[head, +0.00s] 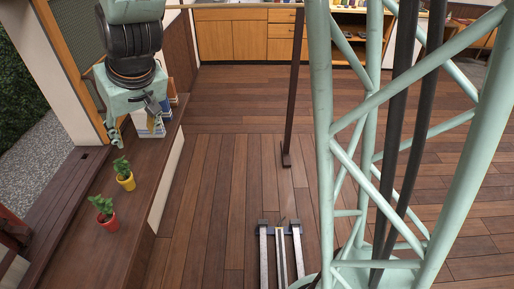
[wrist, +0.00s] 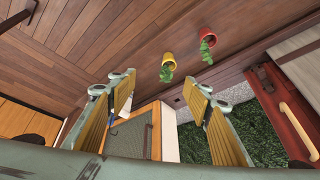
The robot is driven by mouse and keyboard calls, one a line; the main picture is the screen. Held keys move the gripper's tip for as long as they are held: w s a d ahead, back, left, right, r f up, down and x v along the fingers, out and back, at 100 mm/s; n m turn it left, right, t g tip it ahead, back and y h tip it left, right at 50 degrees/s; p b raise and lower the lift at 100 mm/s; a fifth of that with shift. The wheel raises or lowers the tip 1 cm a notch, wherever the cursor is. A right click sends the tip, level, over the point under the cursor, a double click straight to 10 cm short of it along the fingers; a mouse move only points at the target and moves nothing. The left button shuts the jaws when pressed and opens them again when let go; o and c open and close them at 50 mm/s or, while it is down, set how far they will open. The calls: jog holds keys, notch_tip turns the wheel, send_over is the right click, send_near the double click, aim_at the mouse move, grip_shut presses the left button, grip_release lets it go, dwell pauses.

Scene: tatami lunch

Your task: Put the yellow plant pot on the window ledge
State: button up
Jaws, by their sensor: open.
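The yellow plant pot (head: 126,183), with a green leafy plant, stands upright on a long raised wooden surface (head: 84,255) at the left in the head view. I cannot tell whether this surface is the window ledge. My gripper (head: 137,122) hangs above the same surface, farther back than the yellow pot and apart from it. In the wrist view my gripper (wrist: 160,90) has its two fingers wide apart with nothing held. The yellow pot (wrist: 168,61) shows beyond the fingertips, between them in the picture.
A red plant pot (head: 107,221) stands nearer than the yellow one; the wrist view shows it too (wrist: 208,36). Books (head: 158,121) sit close behind my gripper. A dark post (head: 292,95) rises from the floor. Wooden cabinets (head: 247,38) line the back.

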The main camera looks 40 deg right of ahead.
jog(key=s+d+r, duration=0.4)
jog(key=s+r, duration=0.1)
jog(key=s, duration=0.4)
jog(key=s+d+r, duration=0.4)
jog(key=s+r, duration=0.2)
jog(key=s, duration=0.3)
jog(key=s+d+r, duration=0.1)
jog(key=s+d, duration=0.2)
jog(key=s, duration=0.6)
jog(key=s+d+r+m+g+h, duration=0.1)
jog(key=s+d, duration=0.2)
jog(key=s, duration=0.7)
jog(key=shift+r+h, duration=0.25)
jog(key=shift+h, duration=0.05)
jog(key=shift+w, duration=0.1)
jog(key=shift+f+b, duration=1.85)
jog(key=shift+b, duration=0.05)
notch_tip(320, 180, down, 11)
jog(key=b, duration=1.1)
jog(key=shift+f, duration=0.2)
jog(key=shift+a, duration=0.1)
